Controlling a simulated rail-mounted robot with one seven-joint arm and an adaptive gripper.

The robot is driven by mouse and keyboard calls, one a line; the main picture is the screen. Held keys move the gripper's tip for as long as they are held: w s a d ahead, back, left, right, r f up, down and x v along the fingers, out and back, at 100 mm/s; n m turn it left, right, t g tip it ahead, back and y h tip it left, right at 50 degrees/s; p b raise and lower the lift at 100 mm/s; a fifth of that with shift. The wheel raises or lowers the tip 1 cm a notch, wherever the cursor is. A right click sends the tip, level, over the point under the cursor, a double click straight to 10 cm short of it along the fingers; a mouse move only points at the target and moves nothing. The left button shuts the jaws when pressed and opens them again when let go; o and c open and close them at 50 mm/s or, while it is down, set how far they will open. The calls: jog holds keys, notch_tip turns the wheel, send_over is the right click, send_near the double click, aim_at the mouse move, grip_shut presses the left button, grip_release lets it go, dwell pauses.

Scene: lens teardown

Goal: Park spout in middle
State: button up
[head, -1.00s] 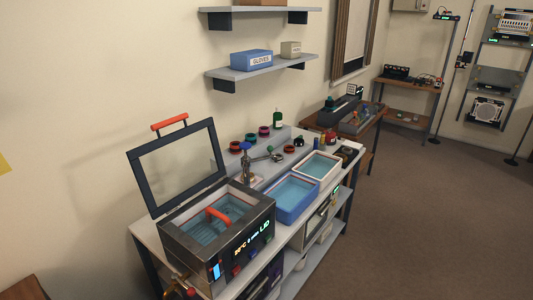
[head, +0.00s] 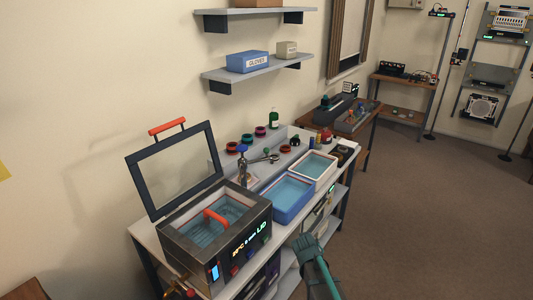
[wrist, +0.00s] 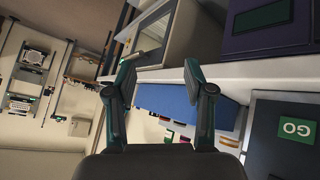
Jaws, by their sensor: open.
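A metal tap with a blue top (head: 242,165) stands on the bench behind the basins. Its thin spout (head: 264,159) reaches out to the right at the back of the blue basin (head: 290,215). A white-rimmed basin (head: 333,166) stands beyond the blue one. My gripper (head: 302,240) is in front of the bench, at the lower middle of the head view, well apart from the tap. In the wrist view my gripper (wrist: 158,76) has its two fingers spread with nothing between them. The tap is not clear in the wrist view.
An ultrasonic bath (head: 214,245) with its glass lid (head: 178,172) raised stands at the near end of the bench. Several coloured rings and a green bottle (head: 273,118) are at the back. Shelves (head: 258,68) hang above. Open floor (head: 440,220) lies to the right.

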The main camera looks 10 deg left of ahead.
jog(key=w+a+r+n+t+y, duration=0.1)
jog(key=w+a+r+t, duration=0.1)
jog(key=w+a+r, duration=0.35)
jog(key=w+a+r+t+y, duration=0.1)
jog(key=w+a+r+t, duration=0.1)
jog(key=r, duration=0.6)
jog(key=w+a+r+n+t+y, duration=0.1)
jog(key=w+a+r+t+y, duration=0.2)
jog(key=r, duration=0.4)
jog(key=n+y, duration=0.1)
jog(key=y, duration=0.2)
send_near(267, 152)
jog(key=shift+t, duration=0.3)
jog(key=x, duration=1.1)
jog(key=shift+w+a+f, duration=0.1)
jog(key=shift+f, duration=0.2)
jog(key=shift+c, duration=0.3)
grip_shut()
